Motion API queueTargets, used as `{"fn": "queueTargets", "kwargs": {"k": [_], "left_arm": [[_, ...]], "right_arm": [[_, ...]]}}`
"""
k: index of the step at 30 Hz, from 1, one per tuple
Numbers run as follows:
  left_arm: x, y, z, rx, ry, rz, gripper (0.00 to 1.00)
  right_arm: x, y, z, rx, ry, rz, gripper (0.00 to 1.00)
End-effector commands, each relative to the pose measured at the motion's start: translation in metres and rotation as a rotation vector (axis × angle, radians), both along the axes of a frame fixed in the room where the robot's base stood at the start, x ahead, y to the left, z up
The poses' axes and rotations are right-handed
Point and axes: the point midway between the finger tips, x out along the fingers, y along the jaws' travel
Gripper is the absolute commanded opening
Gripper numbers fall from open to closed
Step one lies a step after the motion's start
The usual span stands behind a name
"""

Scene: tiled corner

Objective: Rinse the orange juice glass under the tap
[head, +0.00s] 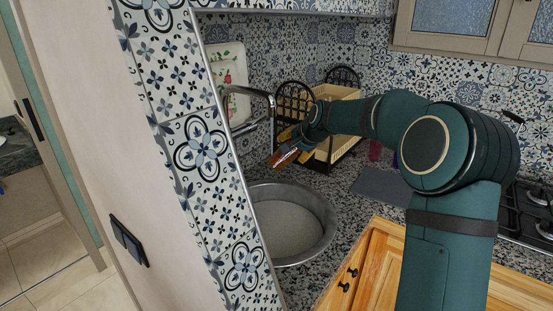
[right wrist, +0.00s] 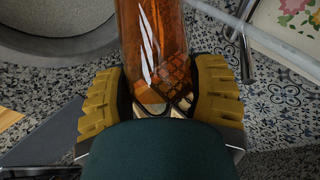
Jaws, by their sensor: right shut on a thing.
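My right gripper (right wrist: 160,103) is shut on the orange juice glass (right wrist: 153,40), an amber see-through glass between its two yellow finger pads. In the head view the glass (head: 285,157) is small and tilted, held by the right gripper (head: 296,141) above the counter just behind the sink. The round metal sink (head: 328,228) is set in the speckled counter, and part of it shows at the top left of the right wrist view. The metal tap (head: 262,94) arches from behind the tiled wall edge; its base is hidden. The glass is beside the tap, apart from it in the head view. My left gripper is not in view.
A black-framed rack with wooden trays (head: 339,92) stands behind the right gripper. A floral tray (head: 229,80) leans behind the tap. A grey mat (head: 382,186) lies on the counter, with a gas hob (head: 538,200) at right. The tiled wall edge (head: 213,160) bounds the sink on the left.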

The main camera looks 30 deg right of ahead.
Motion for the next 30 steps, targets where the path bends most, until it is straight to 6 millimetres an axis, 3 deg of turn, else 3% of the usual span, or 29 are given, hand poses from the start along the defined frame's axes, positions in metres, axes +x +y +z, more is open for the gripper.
{"fn": "queueTargets", "kwargs": {"k": [13, 30], "left_arm": [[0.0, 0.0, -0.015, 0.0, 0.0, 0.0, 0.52], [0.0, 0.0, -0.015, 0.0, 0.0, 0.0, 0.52]], "right_arm": [[-0.03, 0.002, 0.0, 0.0, -0.001, 0.0, 0.21], [-0.032, 0.002, 0.001, 0.0, -0.001, 0.0, 0.21]]}}
